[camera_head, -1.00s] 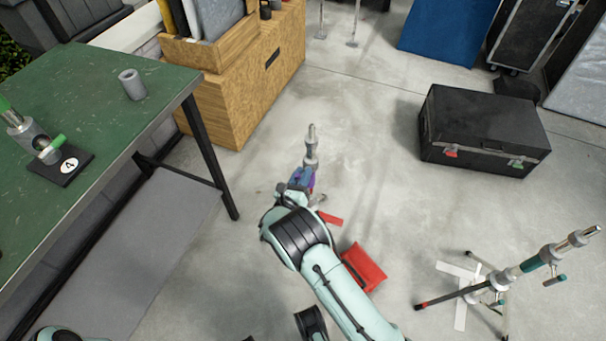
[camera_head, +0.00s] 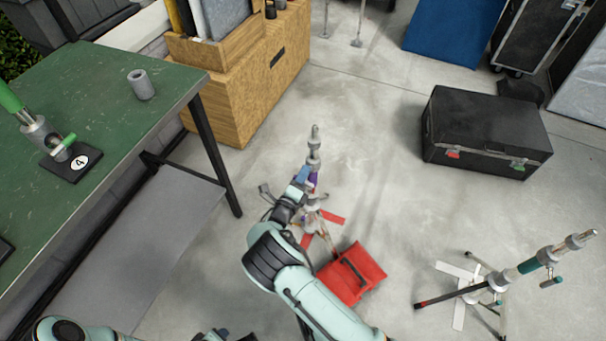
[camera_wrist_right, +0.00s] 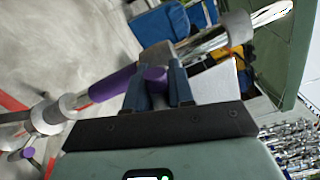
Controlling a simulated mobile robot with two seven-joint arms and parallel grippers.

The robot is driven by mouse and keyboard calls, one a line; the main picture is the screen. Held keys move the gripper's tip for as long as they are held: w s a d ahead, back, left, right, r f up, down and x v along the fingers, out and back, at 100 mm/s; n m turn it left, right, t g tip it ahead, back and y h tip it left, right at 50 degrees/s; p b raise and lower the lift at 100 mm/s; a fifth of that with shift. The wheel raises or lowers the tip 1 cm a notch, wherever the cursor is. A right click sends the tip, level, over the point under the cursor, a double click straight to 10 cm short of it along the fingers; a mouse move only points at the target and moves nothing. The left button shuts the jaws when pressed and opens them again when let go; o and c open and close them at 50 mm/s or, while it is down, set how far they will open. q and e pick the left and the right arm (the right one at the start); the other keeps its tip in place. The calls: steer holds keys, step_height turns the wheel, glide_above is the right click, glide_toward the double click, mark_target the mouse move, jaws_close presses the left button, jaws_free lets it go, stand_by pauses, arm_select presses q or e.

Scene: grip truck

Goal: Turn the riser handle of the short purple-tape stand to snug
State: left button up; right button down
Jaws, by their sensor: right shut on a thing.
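The short purple-tape stand (camera_head: 313,160) stands upright on the floor in the middle of the head view, with a purple band under its metal collar. In the right wrist view its purple-taped tube (camera_wrist_right: 108,86) runs slantwise across the picture. My right gripper (camera_head: 303,176) is at the stand's upper part. In the right wrist view its two blue fingers (camera_wrist_right: 158,86) are shut on the purple riser handle (camera_wrist_right: 154,74), whose rounded end shows between them. My left gripper's fingers are not visible.
A red sandbag (camera_head: 352,273) lies at the stand's base. Another stand with a teal band (camera_head: 528,265) is at right. A black case (camera_head: 485,135) sits behind it. The green table (camera_head: 100,130) and wooden cart (camera_head: 240,95) are at left. Floor between the stands is open.

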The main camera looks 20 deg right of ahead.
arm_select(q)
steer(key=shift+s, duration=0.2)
arm_select(e)
steer(key=shift+f+n, duration=0.2)
steer(key=shift+n, duration=1.4)
steer(key=c, duration=1.1)
jaws_free()
steer(key=shift+s, duration=0.1)
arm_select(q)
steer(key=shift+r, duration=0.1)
arm_select(e)
steer(key=shift+o, duration=0.2)
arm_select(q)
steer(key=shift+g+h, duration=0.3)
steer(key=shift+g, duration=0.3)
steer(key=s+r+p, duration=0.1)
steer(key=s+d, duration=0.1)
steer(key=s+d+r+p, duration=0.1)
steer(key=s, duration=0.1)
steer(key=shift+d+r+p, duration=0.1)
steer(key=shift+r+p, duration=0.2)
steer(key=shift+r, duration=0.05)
arm_select(e)
steer(key=v, duration=1.3)
